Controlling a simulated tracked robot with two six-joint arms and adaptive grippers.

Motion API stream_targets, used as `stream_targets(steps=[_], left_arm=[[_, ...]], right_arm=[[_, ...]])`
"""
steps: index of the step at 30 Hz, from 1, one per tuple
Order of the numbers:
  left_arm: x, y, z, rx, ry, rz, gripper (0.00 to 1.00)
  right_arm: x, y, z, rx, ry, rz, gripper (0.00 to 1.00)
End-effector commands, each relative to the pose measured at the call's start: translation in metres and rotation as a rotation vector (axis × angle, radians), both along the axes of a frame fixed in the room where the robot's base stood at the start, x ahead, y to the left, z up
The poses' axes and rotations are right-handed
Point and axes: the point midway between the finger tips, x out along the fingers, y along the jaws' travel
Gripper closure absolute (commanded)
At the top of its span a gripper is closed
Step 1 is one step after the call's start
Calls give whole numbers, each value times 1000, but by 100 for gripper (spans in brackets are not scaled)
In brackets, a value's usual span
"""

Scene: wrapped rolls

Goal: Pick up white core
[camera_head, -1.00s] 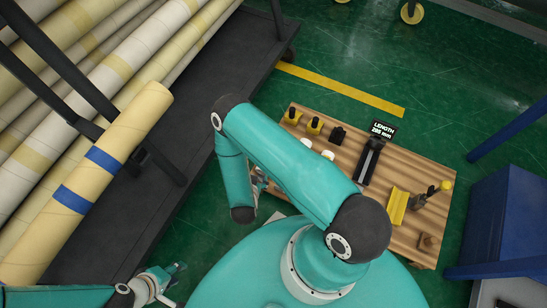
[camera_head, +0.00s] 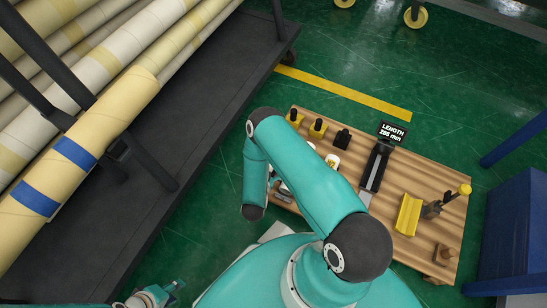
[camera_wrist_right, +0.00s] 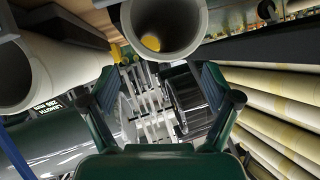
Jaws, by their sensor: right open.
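Two white hollow cores show large in the right wrist view: one at the top centre (camera_wrist_right: 193,18), its open end facing the camera with yellow inside, and one at the left (camera_wrist_right: 62,72). In the head view a short white core (camera_head: 333,160) with a yellow mark stands on the wooden table, partly behind my right arm. My right gripper (camera_wrist_right: 158,82) is open, with nothing between its fingers; the top core lies just beyond them. In the head view my right arm mostly hides that gripper. My left gripper (camera_head: 176,287) is small at the bottom edge, away from the table.
The wooden table (camera_head: 440,225) also bears yellow-and-black pieces (camera_head: 317,127), a dark slotted gauge (camera_head: 376,166), a yellow trough (camera_head: 408,214) and a length display (camera_head: 393,132). A dark rack (camera_head: 150,120) with long wrapped rolls (camera_head: 100,122) stands left. A blue bin (camera_head: 515,225) stands right.

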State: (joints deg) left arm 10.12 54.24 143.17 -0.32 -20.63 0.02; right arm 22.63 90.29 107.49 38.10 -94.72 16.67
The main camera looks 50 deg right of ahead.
Motion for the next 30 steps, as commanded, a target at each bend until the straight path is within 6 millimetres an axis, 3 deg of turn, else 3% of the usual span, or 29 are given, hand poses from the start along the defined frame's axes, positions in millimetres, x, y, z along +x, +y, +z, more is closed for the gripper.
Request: stream_targets(steps=[7, 16, 24, 30], left_arm=[[0, 0, -9, 0, 0, 0, 60], [0, 0, -31, 0, 0, 0, 60], [0, 0, -31, 0, 0, 0, 60], [0, 0, -31, 0, 0, 0, 60]], right_arm=[[4, -13, -8, -1, -1, -3, 12], [18, -45, -25, -1, -1, -2, 12], [20, -48, -24, 0, 0, 0, 12], [20, -48, -25, 0, 0, 0, 44]])
